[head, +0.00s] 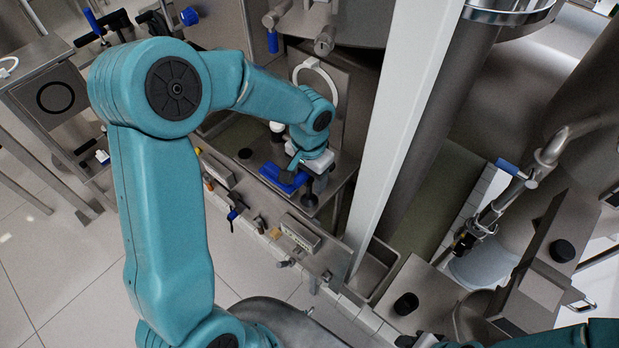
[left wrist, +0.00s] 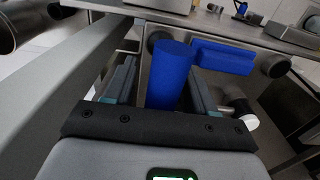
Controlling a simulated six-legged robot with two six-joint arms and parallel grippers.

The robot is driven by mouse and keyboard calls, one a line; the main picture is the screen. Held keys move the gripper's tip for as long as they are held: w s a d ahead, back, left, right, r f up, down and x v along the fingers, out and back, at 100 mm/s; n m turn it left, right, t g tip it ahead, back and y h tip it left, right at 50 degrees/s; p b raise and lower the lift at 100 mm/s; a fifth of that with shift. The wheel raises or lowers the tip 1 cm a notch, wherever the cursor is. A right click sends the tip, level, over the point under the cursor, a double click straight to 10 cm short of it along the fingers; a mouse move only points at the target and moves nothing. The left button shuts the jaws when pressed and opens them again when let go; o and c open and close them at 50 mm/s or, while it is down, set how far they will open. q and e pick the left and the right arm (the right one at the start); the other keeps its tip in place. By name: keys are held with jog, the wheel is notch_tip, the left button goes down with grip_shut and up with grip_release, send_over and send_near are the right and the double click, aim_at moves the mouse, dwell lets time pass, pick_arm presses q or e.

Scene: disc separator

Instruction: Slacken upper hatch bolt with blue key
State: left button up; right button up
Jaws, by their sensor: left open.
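My left gripper (head: 300,186) is low over a steel bench, beside blue parts (head: 272,172) that it partly covers. In the left wrist view, its two fingers (left wrist: 162,85) are apart, with an upright blue cylinder (left wrist: 170,72) between them. The cylinder looks like the handle of the blue key; its lower end is hidden by the gripper body. I see a gap on the right side of the cylinder; contact on the left is unclear. A blue bar (left wrist: 232,57) lies just beyond. I cannot make out the upper hatch bolt for certain. My right gripper is not clearly visible.
A pale upright post (head: 408,110) stands right of the left gripper. Behind the gripper is a panel with a white ring (head: 316,75). A blue-handled lever (head: 272,38) hangs above. A ledge with small fittings (head: 300,232) runs in front. Tiled floor (head: 60,255) is clear at left.

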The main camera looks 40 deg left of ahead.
pick_arm(q)
jog(key=shift+s, duration=0.1)
grip_shut()
jog(key=shift+r+p, duration=2.65)
jog(key=shift+r, duration=1.15)
jog(key=shift+f, duration=0.1)
jog(key=shift+d, duration=0.1)
